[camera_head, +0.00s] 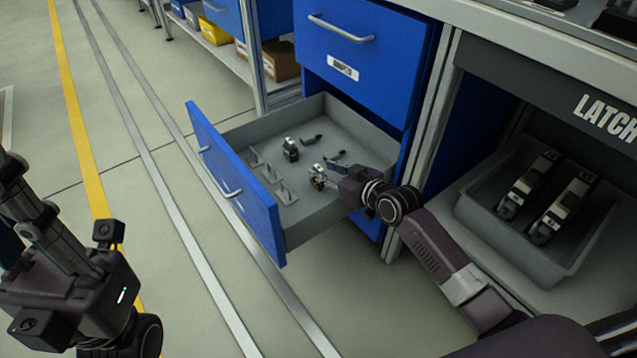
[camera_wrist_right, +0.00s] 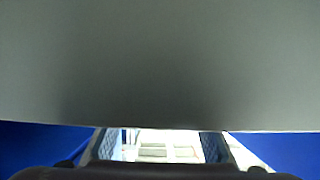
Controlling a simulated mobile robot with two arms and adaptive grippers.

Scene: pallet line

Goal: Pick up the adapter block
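A small dark upright block (camera_head: 290,150) stands in the open drawer and may be the adapter block. Two other small dark parts lie near it, one behind (camera_head: 311,139) and one to the right (camera_head: 335,157). I cannot tell for sure which is the adapter block. My right gripper (camera_head: 318,178) is over the drawer, to the right and nearer than the upright block. In the right wrist view its fingers (camera_wrist_right: 158,146) are apart, with pale shapes seen between them and no part held. My left gripper (camera_head: 45,225) is at the lower left, away from the drawer; its fingertips are unclear.
The grey drawer (camera_head: 245,132) has a blue front and holds several angled grey pieces (camera_head: 268,178) on its left. A grey tray (camera_head: 480,218) with two dark devices stands on the right shelf. A plain grey surface (camera_wrist_right: 160,65) fills most of the right wrist view.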

